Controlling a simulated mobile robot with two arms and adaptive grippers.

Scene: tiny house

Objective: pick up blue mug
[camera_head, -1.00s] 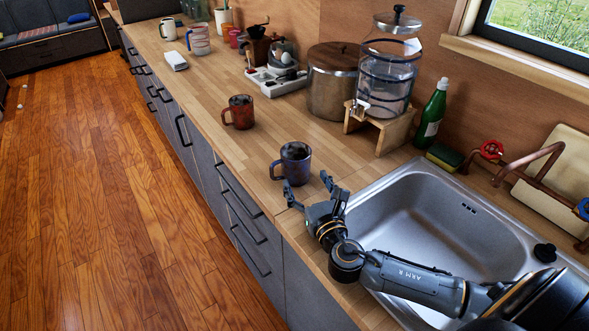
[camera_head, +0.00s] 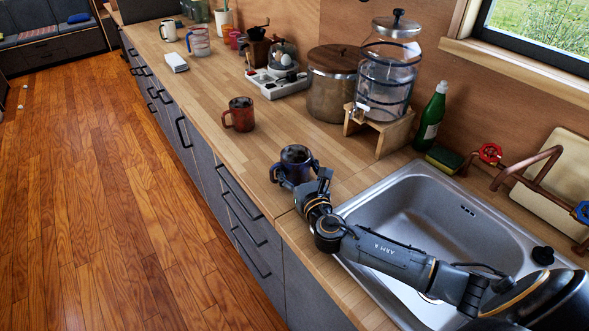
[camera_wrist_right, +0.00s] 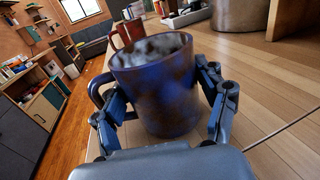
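The blue mug (camera_head: 295,158) stands upright on the wooden counter near the sink's far left corner. It also fills the middle of the right wrist view (camera_wrist_right: 160,90), with its handle to the left. My right gripper (camera_head: 301,174) is at the mug, open, with its fingers on either side. In the right wrist view, the right gripper's (camera_wrist_right: 163,100) left finger is by the handle and its right finger is close against the mug's right side. Any small gaps there are hard to judge. My left gripper is not in view.
A red mug (camera_head: 239,114) stands farther along the counter, behind the blue mug. A metal pot (camera_head: 332,88), a water dispenser (camera_head: 386,80) and a green bottle (camera_head: 431,117) stand along the wall. The sink (camera_head: 440,235) lies under my right arm. The counter's front edge is left of the mug.

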